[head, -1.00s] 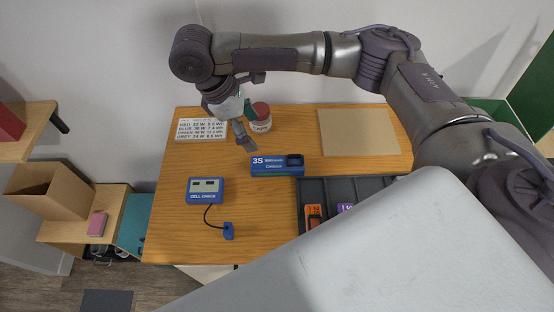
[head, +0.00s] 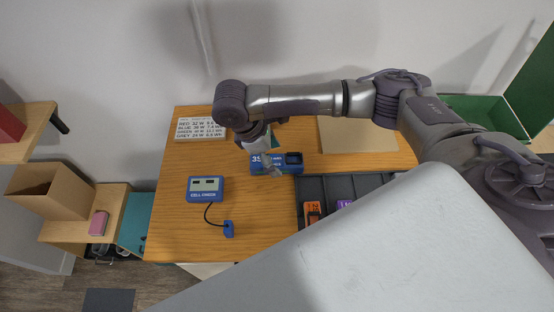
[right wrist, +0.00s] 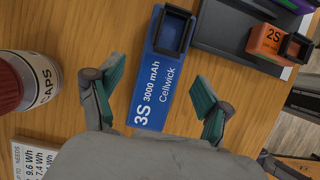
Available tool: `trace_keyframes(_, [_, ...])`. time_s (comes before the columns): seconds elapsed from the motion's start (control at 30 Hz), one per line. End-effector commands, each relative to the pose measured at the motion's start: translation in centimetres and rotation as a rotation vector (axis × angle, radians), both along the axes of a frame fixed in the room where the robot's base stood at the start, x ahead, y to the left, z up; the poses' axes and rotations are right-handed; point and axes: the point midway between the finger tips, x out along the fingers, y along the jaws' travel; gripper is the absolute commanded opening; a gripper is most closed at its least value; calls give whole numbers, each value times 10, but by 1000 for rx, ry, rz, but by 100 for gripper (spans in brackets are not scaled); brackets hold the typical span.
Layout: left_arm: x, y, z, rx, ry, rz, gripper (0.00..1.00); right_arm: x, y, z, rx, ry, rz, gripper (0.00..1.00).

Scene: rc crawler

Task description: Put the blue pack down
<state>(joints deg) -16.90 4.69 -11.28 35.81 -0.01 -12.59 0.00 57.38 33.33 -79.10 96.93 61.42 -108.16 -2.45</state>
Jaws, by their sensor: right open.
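The blue pack (head: 262,168), marked 3S, lies flat on the wooden table in the head view, just left of the grey tray. It also shows in the right wrist view (right wrist: 155,85), where its label reads 3S 3000 mAh Cellwick. A dark square socket is at its far end. My right gripper (head: 268,168) is above the pack, its open fingers (right wrist: 158,105) on either side of the pack's near part with bare table between. Nothing is held in it. My left gripper is not in view.
A grey tray (head: 345,187) with orange and purple packs is right of the blue pack. A cell checker (head: 205,189) with a cabled plug sits at left. A CAPS jar (right wrist: 22,80) and a printed card (head: 200,129) are close by. A tan board (head: 370,143) lies behind.

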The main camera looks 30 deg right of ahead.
Motion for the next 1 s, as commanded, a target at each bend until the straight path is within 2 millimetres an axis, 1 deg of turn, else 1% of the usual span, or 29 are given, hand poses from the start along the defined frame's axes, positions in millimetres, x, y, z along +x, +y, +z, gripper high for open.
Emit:
trace_keyframes(0.13, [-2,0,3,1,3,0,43,-2,-6,-13,-1,0,-1,78])
trace_keyframes(0.37, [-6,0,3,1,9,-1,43,-2,-6,-16,0,-2,-1,78])
trace_keyframes(0.4, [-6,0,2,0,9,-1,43,-2,-6,-16,0,-2,-1,75])
trace_keyframes(0.47, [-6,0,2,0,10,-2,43,-2,-6,-15,0,-2,-1,65])
trace_keyframes(0.5, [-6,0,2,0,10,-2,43,-2,-6,-15,0,-2,-1,58])
trace_keyframes(0.57, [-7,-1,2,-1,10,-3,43,-2,-6,-15,0,-2,-1,48])
trace_keyframes(0.6, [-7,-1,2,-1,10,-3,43,-2,-6,-15,0,-2,-1,41])
trace_keyframes(0.83, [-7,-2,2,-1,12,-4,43,-2,-6,-15,0,-2,-1,3])
trace_keyframes(0.87, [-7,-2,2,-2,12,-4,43,-2,-6,-15,0,-2,-1,0])
trace_keyframes(1.0, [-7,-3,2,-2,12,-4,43,-2,-6,-14,0,-2,0,0])
